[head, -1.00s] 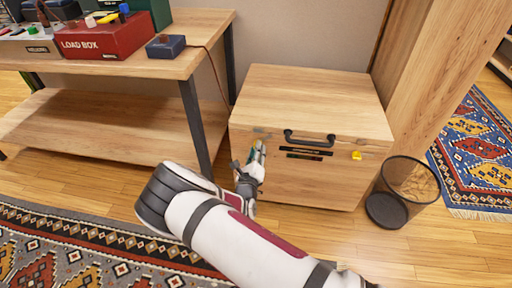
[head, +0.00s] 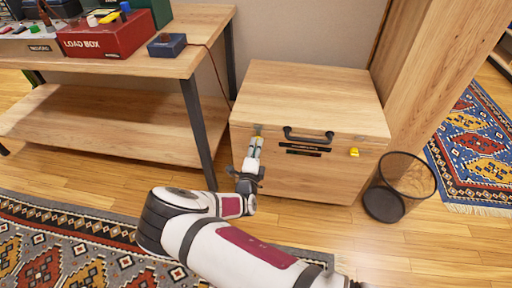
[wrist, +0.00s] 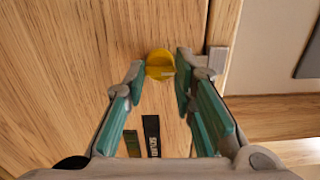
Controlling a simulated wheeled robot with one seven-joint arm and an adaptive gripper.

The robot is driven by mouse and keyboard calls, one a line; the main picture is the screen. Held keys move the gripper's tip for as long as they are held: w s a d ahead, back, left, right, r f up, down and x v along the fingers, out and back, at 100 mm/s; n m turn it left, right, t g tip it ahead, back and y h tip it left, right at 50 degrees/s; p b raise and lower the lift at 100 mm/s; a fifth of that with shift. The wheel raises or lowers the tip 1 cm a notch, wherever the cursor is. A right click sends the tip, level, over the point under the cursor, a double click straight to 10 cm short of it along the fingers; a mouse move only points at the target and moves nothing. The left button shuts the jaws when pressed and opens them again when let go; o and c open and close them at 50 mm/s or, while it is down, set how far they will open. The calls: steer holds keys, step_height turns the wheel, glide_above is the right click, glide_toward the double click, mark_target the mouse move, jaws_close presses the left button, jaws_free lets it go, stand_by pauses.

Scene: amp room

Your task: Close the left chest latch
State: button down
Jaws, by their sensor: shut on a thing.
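The wooden chest (head: 310,95) stands against the wall with its lid down. My gripper (head: 256,142) is at the left end of its front, just under the lid edge. In the wrist view my gripper (wrist: 162,68) has its green-padded fingers on either side of the round yellow left latch (wrist: 158,65), shut on it. A small grey metal plate (wrist: 217,58) is beside the fingers there. In the head view the fingers mostly hide this latch. The right latch's yellow knob (head: 354,152) is on the front at the right.
A dark handle (head: 308,137) and dark label strips (head: 303,151) are on the chest front. A wire basket (head: 400,187) stands to its right. A wooden workbench (head: 185,62) with a red load box (head: 105,40) stands left. A patterned rug (head: 75,240) covers the near floor.

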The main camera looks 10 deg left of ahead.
steer(key=shift+n, duration=0.3)
stand_by(0.4)
steer(key=c, duration=1.3)
jaws_free()
steer(key=s, duration=1.2)
steer(key=shift+a, duration=0.25)
